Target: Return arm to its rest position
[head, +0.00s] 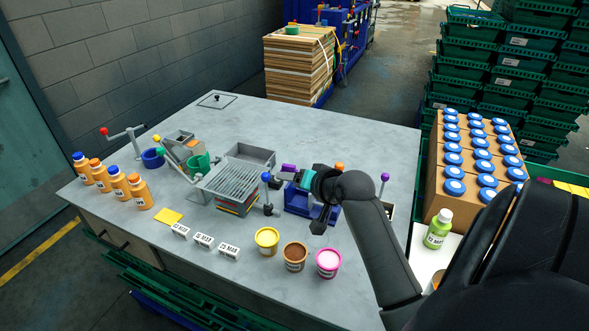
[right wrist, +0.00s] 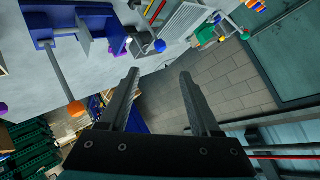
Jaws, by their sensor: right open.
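My right arm (head: 378,245) reaches in from the lower right of the head view, over the right part of the grey table (head: 350,130). My right gripper (head: 284,178) points left, in front of the blue fixture (head: 325,211), which the arm partly hides. In the right wrist view the right gripper (right wrist: 159,72) has its two dark fingers spread wide with nothing between them. My left gripper is in neither view.
Yellow, brown and pink tubs (head: 328,263) stand at the front edge. A grey rack (head: 238,185) with coloured-knob levers is mid-table. Several orange bottles (head: 118,183) stand at the left. Blue-capped containers (head: 470,150) and a green bottle (head: 438,230) are at the right. The back is mostly clear.

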